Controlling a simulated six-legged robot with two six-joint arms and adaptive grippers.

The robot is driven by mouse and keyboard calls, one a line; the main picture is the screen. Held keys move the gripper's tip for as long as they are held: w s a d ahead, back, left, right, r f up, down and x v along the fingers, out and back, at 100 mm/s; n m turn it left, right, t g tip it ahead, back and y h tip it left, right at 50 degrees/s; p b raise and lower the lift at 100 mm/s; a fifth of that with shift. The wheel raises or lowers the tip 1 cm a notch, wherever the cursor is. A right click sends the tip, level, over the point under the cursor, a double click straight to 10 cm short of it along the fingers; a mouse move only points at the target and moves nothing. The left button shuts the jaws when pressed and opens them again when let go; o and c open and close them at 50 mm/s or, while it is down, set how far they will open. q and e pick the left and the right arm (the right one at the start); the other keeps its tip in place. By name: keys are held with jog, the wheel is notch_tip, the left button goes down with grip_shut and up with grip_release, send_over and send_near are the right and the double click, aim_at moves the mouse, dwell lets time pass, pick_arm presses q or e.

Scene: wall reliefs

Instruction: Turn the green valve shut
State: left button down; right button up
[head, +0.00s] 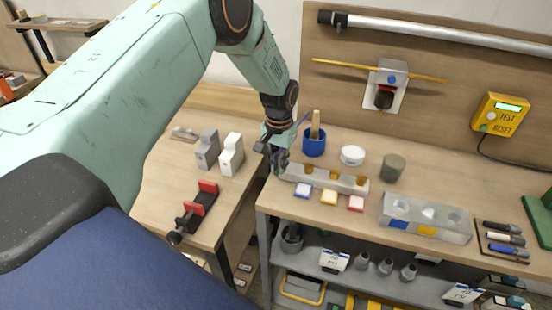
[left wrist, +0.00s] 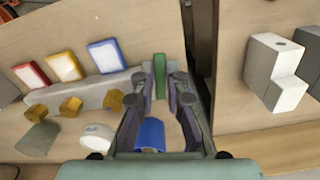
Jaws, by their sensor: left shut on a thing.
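The green valve handle (left wrist: 160,72) stands between the two fingers of my left gripper (left wrist: 161,88) in the left wrist view. In the head view only a small bit of green (head: 277,171) shows at my left gripper (head: 274,160). The gripper is shut on the handle, at the left end of a pale grey bar (head: 320,182) with brass-coloured fittings. The handle's lower part and base are partly hidden by the fingers. My right gripper is not in view.
Blue, yellow and red-edged tags (head: 328,197) lie along the bench's front edge. A blue cup (head: 314,144), a white round dish (head: 352,155) and a grey-green cylinder (head: 392,168) stand behind the bar. A gap separates this bench from the left table (head: 160,205).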

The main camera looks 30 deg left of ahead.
pick_arm(q)
jog(key=shift+d+n, duration=0.4)
jog(key=shift+n, duration=0.6)
jog(key=shift+f, duration=0.1)
jog(key=c, duration=1.4)
grip_release()
jog(key=shift+o, duration=0.2)
notch_tip(320, 180, up, 12)
